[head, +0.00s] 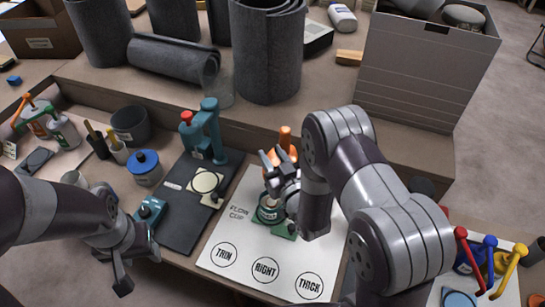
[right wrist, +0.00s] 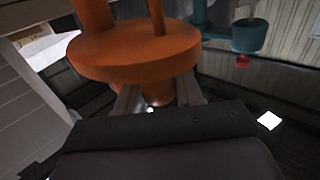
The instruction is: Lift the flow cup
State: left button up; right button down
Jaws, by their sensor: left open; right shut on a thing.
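The orange flow cup (head: 284,143) is over the white mat printed FLOW CUP (head: 232,238). My right gripper (head: 279,172) is shut on it, and my fingers and arm hide part of it. In the right wrist view the orange cup (right wrist: 135,52) fills the space above the fingers (right wrist: 158,98), which close on its narrower lower part. A green round holder (head: 268,212) on a green base stands below on the mat; I cannot tell whether the cup touches it. My left gripper (head: 122,268) is open and empty at the front left.
A dark board with a teal press (head: 203,130) and a pale disc lies left of the mat. A blue-lidded tin (head: 145,167) stands further left. Grey rolls (head: 267,55) and a grey bin (head: 425,75) stand behind. Colored-handled tools (head: 490,262) are at the right. The mat's front is clear.

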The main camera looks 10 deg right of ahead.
pick_arm(q)
notch_tip(320, 180, up, 7)
jog(key=p, duration=0.5)
jog(key=shift+f, duration=0.2)
pick_arm(e)
notch_tip(320, 180, up, 10)
jog(key=shift+f, duration=0.25)
jog(key=shift+w, duration=0.1)
jog(key=c, duration=1.1)
grip_release()
jog(key=shift+f, duration=0.1)
